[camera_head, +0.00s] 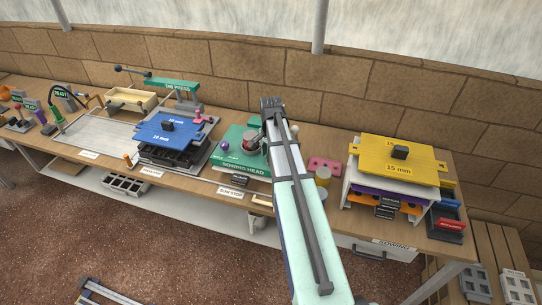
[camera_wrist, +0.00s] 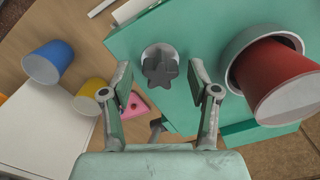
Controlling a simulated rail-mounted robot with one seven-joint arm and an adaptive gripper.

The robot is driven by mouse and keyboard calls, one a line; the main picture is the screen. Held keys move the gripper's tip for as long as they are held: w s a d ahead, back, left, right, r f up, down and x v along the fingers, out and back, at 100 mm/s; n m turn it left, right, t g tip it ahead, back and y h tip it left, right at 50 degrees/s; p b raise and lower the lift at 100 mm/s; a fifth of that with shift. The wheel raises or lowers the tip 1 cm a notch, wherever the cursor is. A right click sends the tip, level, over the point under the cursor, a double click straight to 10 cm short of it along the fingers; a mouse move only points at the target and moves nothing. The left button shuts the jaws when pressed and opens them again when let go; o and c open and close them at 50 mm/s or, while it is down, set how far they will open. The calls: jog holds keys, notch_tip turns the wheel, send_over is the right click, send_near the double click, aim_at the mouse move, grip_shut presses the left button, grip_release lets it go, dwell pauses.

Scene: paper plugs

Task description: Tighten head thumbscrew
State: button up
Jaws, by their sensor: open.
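The head thumbscrew (camera_wrist: 160,68) is a dark grey star-shaped knob on a pale round collar, set in the green sowing head (camera_wrist: 130,42) in the wrist view. My gripper (camera_wrist: 160,76) is open, with one finger on each side of the knob in the picture. I see no finger touching it, and cannot judge the height gap. In the head view the green sowing head (camera_head: 237,160) stands mid-bench; my arm covers its right part, and I cannot make out the thumbscrew or the fingers there.
A red cup-like part (camera_wrist: 290,80) sits in a green ring right of the knob. A blue cup (camera_wrist: 48,63), a yellow cup (camera_wrist: 92,92) and a pink piece (camera_wrist: 137,106) lie left. A yellow plate stand (camera_head: 395,160) and a blue plate stand (camera_head: 168,130) flank the sowing head.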

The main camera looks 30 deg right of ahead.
jog(key=shift+r+p, duration=1.15)
jog(key=shift+r, duration=0.85)
jog(key=n, duration=0.5)
jog(key=shift+n, duration=0.4)
jog(key=n, duration=0.6)
jog(key=shift+f, duration=0.2)
jog(key=shift+f+b, duration=0.9)
jog(key=shift+f, duration=0.95)
